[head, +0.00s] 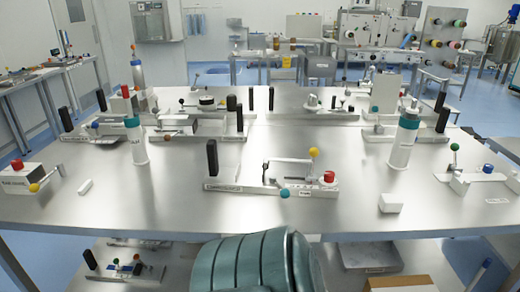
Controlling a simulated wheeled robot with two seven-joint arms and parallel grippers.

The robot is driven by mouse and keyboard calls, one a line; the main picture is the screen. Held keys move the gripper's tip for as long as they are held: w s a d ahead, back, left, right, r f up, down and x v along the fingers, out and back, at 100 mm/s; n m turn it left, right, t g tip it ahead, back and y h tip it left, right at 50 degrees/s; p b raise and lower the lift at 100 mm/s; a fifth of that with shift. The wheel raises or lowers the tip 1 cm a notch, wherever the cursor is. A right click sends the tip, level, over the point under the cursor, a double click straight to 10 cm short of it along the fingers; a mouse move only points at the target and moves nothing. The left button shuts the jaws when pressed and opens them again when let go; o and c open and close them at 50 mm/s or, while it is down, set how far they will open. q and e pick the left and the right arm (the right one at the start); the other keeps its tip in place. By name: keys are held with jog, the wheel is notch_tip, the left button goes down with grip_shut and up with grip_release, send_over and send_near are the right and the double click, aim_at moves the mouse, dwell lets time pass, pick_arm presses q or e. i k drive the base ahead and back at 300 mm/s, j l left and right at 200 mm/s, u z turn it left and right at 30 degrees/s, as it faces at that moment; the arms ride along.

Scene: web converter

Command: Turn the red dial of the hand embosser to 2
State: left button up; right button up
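A low metal device (262,186) stands at the front middle of the steel table. It has a lever with a yellow ball, a black upright handle at its left end and a red dial (328,177) at its right end. Its front label is too small to read surely, so I cannot tell whether it is the hand embosser. Another red knob (17,165) sits on a white box at the far left, and a third (125,91) stands at the back left. The dial's setting is not readable. Neither of my grippers is in view.
White bottles with teal caps stand at left (136,146) and right (401,146). A white block (391,203) lies front right and a small white piece (85,187) front left. Several lever devices line the back. The steel table (200,215) is bare along its front.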

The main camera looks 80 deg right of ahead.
aim_at(329, 178)
jog(key=z, duration=2.75)
jog(key=j+z, duration=0.2)
jog(key=z, duration=0.3)
